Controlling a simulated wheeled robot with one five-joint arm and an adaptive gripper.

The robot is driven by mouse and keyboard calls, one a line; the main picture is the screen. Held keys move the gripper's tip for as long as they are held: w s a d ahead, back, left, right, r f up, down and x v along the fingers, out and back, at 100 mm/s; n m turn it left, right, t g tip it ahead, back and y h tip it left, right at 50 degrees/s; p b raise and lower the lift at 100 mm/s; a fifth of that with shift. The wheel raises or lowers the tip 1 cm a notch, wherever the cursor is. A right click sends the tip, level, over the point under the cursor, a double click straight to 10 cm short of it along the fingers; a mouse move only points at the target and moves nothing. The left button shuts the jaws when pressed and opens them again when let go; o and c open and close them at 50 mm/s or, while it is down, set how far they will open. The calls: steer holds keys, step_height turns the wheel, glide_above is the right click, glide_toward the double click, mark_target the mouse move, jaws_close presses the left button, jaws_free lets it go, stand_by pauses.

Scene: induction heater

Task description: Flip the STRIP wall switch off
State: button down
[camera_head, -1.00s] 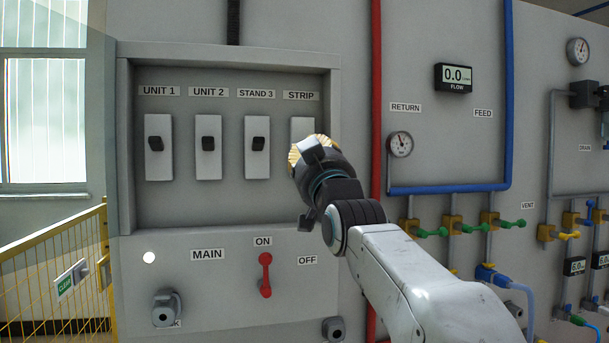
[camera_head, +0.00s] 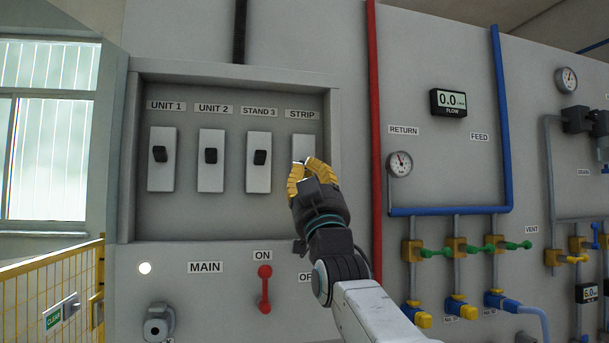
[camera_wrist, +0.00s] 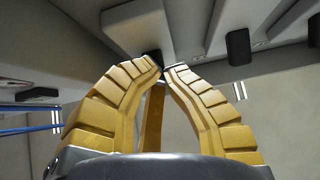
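The STRIP switch is the rightmost in the recessed wall panel. The top of its pale plate (camera_head: 304,146) shows under the STRIP label (camera_head: 301,114); my gripper hides its lever in the head view. My gripper (camera_head: 300,164) has yellow ribbed fingers and is in front of the lower part of that plate. In the wrist view the fingertips (camera_wrist: 162,70) come almost together, with a black lever (camera_wrist: 152,56) just beyond them. I cannot tell whether they touch it, and nothing is clearly held.
The UNIT 1 (camera_head: 160,154), UNIT 2 (camera_head: 211,156) and STAND 3 (camera_head: 260,157) levers are in a row to the left. A red MAIN lever (camera_head: 264,288) is below. The panel's right frame edge (camera_head: 335,130) and a red pipe (camera_head: 374,120) are close on the right.

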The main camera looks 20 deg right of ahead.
steer(key=shift+s+d+r, duration=0.1)
steer(key=shift+d+r, duration=0.05)
steer(key=c, duration=1.8)
jaws_free()
steer(key=shift+c, duration=0.2)
steer(key=shift+o, duration=1.4)
steer(key=shift+d, duration=0.3)
steer(key=o, duration=0.5)
steer(key=shift+a, duration=0.15)
steer(key=shift+c, duration=0.2)
